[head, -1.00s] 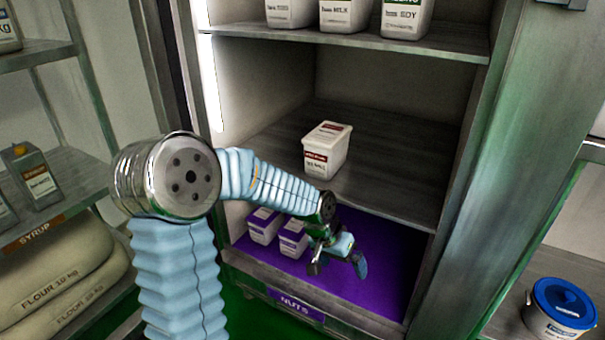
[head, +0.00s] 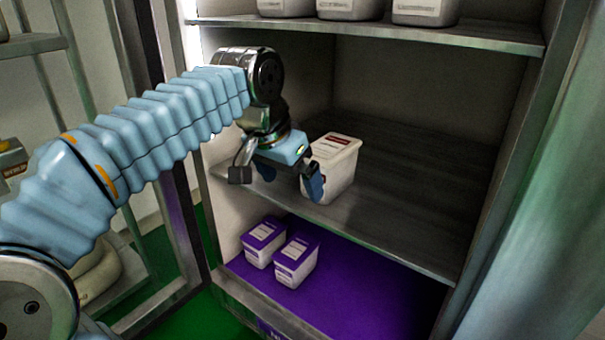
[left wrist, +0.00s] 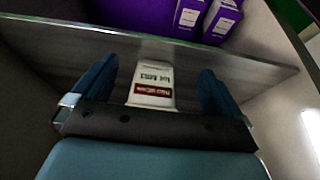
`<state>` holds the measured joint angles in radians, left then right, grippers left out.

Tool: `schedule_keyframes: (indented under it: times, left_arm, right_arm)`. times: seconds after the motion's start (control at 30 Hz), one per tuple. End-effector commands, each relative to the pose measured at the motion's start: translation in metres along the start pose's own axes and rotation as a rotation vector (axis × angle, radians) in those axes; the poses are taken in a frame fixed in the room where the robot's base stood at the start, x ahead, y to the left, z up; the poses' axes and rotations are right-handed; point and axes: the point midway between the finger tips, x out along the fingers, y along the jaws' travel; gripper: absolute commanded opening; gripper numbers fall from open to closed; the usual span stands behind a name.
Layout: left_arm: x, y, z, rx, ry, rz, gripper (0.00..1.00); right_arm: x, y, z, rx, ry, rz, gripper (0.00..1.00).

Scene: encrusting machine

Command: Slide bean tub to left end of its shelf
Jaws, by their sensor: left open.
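The bean tub (head: 335,170) is a white tub with a red label on its lid. It stands upright on the bare grey middle shelf (head: 415,205), near the front edge and left of the middle. My left gripper (head: 277,182) is open and empty, at the tub's front left. One finger overlaps the tub's front left side in the head view; I cannot tell whether it touches. In the left wrist view, the tub (left wrist: 152,86) shows upside down between the two spread fingers (left wrist: 155,92), beyond them. My right gripper is not in view.
Two purple-lidded tubs (head: 296,262) stand on the purple lower shelf (head: 370,300). White tubs (head: 425,10) stand on the upper shelf (head: 400,33). The middle shelf is clear right of the bean tub. The cabinet's side wall (head: 510,120) bounds it on the right.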

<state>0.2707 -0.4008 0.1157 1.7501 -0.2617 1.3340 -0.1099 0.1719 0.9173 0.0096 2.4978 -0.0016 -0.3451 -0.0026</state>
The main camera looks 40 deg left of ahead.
Motion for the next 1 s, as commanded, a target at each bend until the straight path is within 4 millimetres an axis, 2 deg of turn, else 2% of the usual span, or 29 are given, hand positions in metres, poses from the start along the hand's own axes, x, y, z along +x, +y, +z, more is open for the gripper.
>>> schedule_keyframes:
  times: [0.37, 0.47, 0.8, 1.0]
  left_arm:
    - [0.003, 0.0, -0.008, 0.001, 0.0, 0.0, 1.0]
    - [0.008, 0.0, -0.02, 0.002, -0.001, 0.001, 1.0]
    - [0.034, 0.0, -0.081, 0.001, -0.002, 0.001, 1.0]
    - [0.045, 0.0, -0.109, 0.001, 0.0, 0.001, 1.0]
  right_arm:
    - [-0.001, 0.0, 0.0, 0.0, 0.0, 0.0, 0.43]
    - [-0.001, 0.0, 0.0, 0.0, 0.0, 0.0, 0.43]
    - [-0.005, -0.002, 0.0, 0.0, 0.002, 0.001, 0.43]
    - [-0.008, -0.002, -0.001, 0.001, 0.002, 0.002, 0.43]
